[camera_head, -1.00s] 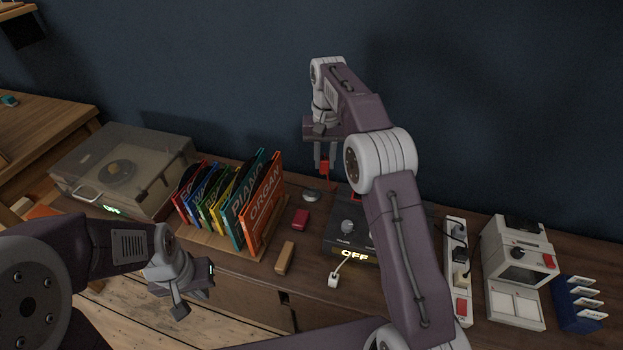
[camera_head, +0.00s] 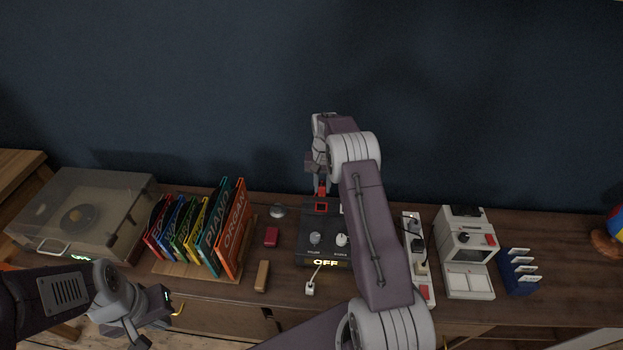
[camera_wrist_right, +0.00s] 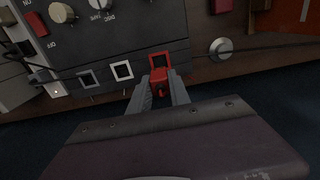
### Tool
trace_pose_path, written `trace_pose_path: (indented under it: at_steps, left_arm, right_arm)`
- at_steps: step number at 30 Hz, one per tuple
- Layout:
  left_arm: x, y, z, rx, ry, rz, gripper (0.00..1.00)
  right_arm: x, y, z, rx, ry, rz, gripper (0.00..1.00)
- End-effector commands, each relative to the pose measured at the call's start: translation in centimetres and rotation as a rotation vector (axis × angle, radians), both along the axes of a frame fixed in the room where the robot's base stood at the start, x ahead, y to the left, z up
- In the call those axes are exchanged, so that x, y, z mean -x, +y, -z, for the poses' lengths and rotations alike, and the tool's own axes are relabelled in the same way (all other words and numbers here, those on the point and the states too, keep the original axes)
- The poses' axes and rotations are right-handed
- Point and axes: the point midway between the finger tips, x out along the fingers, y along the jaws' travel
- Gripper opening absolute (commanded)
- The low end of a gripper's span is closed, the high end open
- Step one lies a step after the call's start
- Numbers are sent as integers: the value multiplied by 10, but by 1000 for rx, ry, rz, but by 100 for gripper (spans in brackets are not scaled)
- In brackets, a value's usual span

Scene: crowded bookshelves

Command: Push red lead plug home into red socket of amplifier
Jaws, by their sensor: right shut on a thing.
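The amplifier (camera_head: 312,252) is a dark box on the shelf top with knobs and a lit "OFF" label. Its red socket (camera_head: 321,207) is a square red frame at the back edge; it also shows in the right wrist view (camera_wrist_right: 160,60). My right gripper (camera_wrist_right: 160,88) is shut on the red lead plug (camera_wrist_right: 160,77), which also shows in the head view (camera_head: 322,191). The plug is right beside the socket frame; I cannot tell whether they touch. My left gripper (camera_head: 150,322) hangs low at the left, away from the amplifier; its jaws are unclear.
A power strip (camera_head: 423,292) and a grey-white machine (camera_head: 467,270) stand to the right. Upright record sleeves (camera_head: 205,230) and a turntable (camera_head: 85,215) stand left.

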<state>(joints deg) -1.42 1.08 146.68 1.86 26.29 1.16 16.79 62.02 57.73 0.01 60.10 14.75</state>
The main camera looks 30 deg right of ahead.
Motion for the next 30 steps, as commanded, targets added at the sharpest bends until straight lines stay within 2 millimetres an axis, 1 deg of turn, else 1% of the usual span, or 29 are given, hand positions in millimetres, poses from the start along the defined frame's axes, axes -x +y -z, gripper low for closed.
trace_pose_path:
  at_steps: [7, 12, 17, 25, 27, 30]
  left_arm:
    - [0, 0, 1, 0, 0, 0, 0]
    - [0, 0, -4, 0, 0, 0, 0]
    - [0, 0, 7, 0, 0, 0, 0]
    - [0, 0, 26, 0, 0, 0, 0]
    - [0, 0, 29, 0, 0, 0, 0]
    - [0, 0, 31, 0, 0, 0, 0]
  right_arm:
    - [0, 0, 1, -1, 1, 0, 0]
    - [1, 1, 0, -8, -5, 0, 0]
    - [1, 1, 16, -7, -3, -1, 0]
    - [1, 1, 48, -7, -4, -1, 0]
    - [1, 1, 54, -7, -3, -1, 0]
    - [1, 1, 59, -7, -4, -1, 0]
